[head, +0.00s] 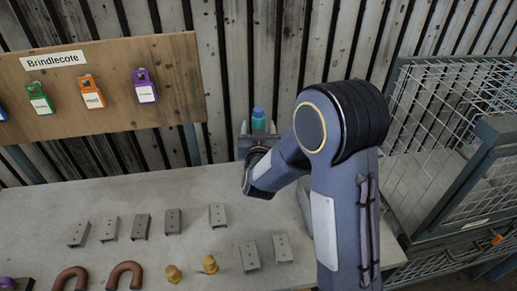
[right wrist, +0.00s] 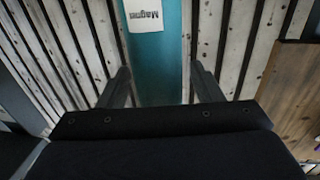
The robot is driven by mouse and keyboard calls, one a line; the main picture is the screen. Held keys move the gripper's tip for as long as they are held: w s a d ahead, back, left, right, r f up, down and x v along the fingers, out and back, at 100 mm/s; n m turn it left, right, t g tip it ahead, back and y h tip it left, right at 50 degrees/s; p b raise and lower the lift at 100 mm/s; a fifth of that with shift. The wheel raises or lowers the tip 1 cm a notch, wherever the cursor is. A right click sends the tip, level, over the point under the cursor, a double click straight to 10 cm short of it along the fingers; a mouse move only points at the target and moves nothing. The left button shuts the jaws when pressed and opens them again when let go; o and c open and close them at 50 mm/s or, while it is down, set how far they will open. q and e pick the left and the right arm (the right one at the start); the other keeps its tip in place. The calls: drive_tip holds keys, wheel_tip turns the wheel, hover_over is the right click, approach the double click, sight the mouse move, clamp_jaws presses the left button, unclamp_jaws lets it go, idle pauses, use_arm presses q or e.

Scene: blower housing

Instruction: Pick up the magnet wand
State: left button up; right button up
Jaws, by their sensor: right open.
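The magnet wand (head: 258,118) is teal and stands upright past the far edge of the bench, with only its upper end showing in the head view. In the right wrist view the wand (right wrist: 160,65) is a teal shaft with a white label that is cut off at the top. My right gripper (head: 258,129) is open, with one finger on each side of the wand. In the right wrist view, gaps show between the wand and both fingers (right wrist: 162,82). What holds the wand up is hidden. My left gripper is not in view.
A wooden board (head: 120,105) labelled Brindlecote carries coloured padlock-like tags at the left. Several metal brackets (head: 141,227), brown U-shaped pieces (head: 124,272) and brass fittings (head: 210,264) lie on the bench (head: 180,190). A wire cage (head: 430,120) stands right.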

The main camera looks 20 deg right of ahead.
drive_tip(key=shift+w, duration=0.1)
clamp_jaws()
idle(0.4)
